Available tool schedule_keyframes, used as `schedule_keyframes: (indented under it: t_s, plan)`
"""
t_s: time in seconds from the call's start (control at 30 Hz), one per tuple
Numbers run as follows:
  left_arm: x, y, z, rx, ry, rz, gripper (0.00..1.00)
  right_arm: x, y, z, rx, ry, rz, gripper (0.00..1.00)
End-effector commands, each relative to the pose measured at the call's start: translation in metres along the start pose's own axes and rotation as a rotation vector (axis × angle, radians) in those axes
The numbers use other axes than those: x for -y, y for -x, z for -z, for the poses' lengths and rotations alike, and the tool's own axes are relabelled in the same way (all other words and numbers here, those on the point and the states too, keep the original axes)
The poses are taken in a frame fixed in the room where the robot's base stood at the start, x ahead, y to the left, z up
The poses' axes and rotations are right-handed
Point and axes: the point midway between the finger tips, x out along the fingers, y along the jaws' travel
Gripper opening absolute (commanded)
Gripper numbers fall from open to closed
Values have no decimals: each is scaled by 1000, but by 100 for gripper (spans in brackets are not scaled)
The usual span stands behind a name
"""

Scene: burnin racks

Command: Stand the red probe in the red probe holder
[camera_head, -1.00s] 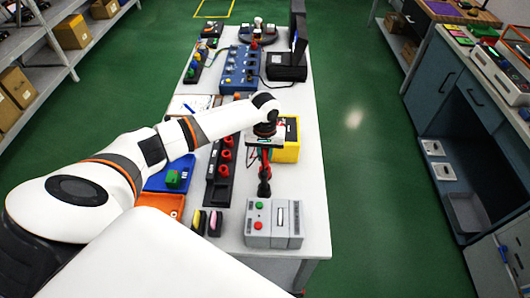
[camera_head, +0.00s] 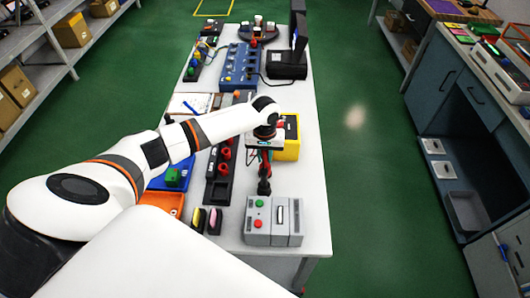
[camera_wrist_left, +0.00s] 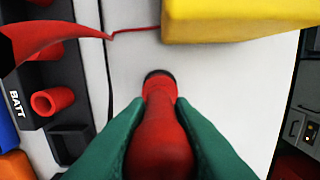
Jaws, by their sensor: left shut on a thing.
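My left gripper (camera_wrist_left: 155,140), with green fingers, is shut on the red probe (camera_wrist_left: 162,135). In the left wrist view the probe points away from the camera, with a dark ring at its far end (camera_wrist_left: 160,76). In the head view the probe (camera_head: 264,172) hangs below the gripper (camera_head: 265,154), over the white table right of a black tray (camera_head: 217,185). Whether its end touches the table is unclear. The tray carries red cylinders, including a hollow red tube (camera_wrist_left: 52,100) beside the word BATT; I cannot tell which is the probe holder. My right gripper is out of view.
A yellow box (camera_head: 289,150) stands just beyond the gripper, with a red lead (camera_wrist_left: 135,30) near it. A grey box with green and red buttons (camera_head: 285,222) stands at the near end. The table's right strip (camera_head: 312,190) is clear.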

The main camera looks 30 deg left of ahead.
Motion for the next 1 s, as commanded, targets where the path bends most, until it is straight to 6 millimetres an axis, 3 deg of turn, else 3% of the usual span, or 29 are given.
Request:
schedule_keyframes:
  t_s: [0.57, 0.6, 0.73, 1.0]
  plan:
    - [0, -12, 0, -1, -1, 0, 0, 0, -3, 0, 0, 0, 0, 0]
    - [0, -12, 0, -1, -1, 0, 23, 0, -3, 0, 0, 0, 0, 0]
    - [0, -11, 0, 0, -1, 0, 44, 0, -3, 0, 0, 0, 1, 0]
    - [0, -11, 0, 0, -1, 0, 46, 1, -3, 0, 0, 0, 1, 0]
